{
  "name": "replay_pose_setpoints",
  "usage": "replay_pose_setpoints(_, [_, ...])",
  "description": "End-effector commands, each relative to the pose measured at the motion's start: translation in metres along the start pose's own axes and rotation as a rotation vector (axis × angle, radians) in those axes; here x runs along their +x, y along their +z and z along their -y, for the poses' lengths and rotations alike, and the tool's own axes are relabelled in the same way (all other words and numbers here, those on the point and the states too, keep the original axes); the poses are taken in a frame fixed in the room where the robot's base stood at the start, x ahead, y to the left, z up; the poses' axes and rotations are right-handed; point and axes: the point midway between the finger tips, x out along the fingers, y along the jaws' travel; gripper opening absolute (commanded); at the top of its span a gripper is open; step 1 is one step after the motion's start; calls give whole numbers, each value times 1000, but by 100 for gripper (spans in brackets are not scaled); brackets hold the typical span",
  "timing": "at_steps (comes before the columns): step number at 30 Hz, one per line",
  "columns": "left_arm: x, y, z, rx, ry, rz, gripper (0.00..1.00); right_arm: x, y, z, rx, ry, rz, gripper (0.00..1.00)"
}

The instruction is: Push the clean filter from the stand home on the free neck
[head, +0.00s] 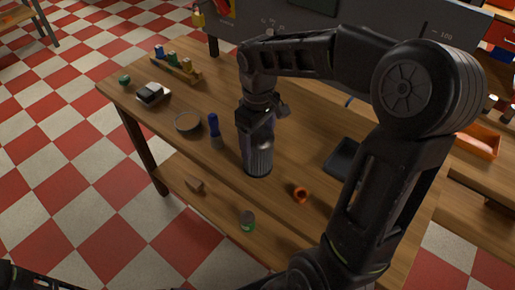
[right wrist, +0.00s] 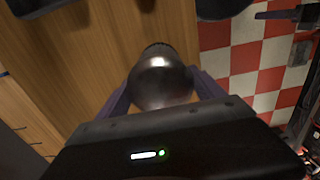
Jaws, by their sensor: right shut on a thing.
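A dark grey metal canister (head: 258,158) with a ribbed lower part, which looks like the filter, is upright near the front edge of the table. My right gripper (head: 258,115) is shut on its upper part from above. In the right wrist view the canister's shiny rounded end (right wrist: 162,82) sits between the two purple fingers of the gripper (right wrist: 162,92). I cannot tell whether its lower end touches anything. The neck and the stand cannot be made out for certain. My left gripper is not in view.
A blue-handled tool (head: 213,126) and a round dish (head: 187,123) stand left of the canister. An orange ring (head: 301,194) and a dark tray (head: 343,158) are to its right. A rack (head: 180,70) is at the back left.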

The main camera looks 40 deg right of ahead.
Motion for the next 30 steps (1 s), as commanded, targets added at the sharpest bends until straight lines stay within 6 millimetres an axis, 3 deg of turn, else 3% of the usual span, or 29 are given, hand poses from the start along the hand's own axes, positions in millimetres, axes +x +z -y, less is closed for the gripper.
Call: replay_pose_setpoints(30, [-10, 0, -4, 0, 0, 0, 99, -13, 0, 0, 0, 0, -1, 39])
